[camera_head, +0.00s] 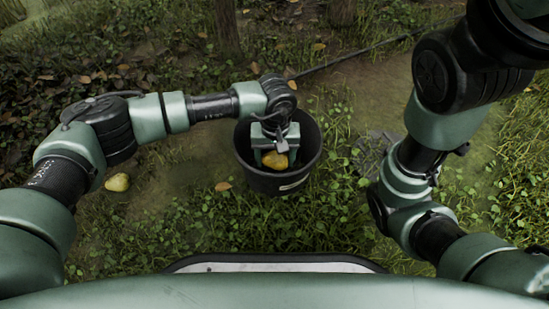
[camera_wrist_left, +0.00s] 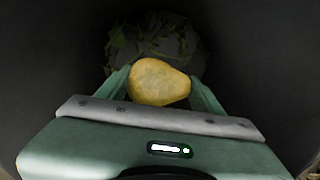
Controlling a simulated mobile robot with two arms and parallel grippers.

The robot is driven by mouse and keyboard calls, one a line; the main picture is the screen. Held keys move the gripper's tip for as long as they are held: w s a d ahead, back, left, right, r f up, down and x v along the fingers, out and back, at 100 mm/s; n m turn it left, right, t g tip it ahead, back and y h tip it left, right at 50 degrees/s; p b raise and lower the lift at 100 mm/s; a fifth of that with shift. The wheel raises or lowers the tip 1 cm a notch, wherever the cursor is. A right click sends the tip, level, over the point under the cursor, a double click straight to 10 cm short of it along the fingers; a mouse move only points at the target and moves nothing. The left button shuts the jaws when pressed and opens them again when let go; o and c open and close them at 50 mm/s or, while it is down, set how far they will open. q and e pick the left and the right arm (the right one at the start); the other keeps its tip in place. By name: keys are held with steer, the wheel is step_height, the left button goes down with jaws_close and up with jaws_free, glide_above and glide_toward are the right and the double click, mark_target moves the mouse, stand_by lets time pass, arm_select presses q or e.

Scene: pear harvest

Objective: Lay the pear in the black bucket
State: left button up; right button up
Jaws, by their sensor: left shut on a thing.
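A yellow pear (camera_head: 274,160) is between the fingers of my left gripper (camera_head: 274,157), which is shut on it. In the left wrist view the pear (camera_wrist_left: 158,82) lies across between the two green fingers of the gripper (camera_wrist_left: 160,88). The black bucket (camera_head: 309,165) stands upright on the ground, and the left gripper points down into its opening. In the left wrist view the dark bucket wall (camera_wrist_left: 255,50) surrounds the gripper, and some leaves lie on the bottom beyond the pear. My right gripper is not in view; only its arm shows on the right.
Another yellow pear (camera_head: 117,182) lies on the ground left of the bucket, near my left arm. Grass, leafy plants and fallen leaves cover the ground. Tree trunks (camera_head: 227,28) stand at the back. A thin dark line (camera_head: 372,47) crosses the dirt behind the bucket.

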arm_select(q)
steer(key=shift+f, duration=2.5)
stand_by(0.8)
steer(key=o, duration=1.6)
steer(key=shift+c, duration=0.2)
step_height(320, 180, up, 8)
steer(key=p, duration=0.5)
steer(key=shift+p, duration=0.35)
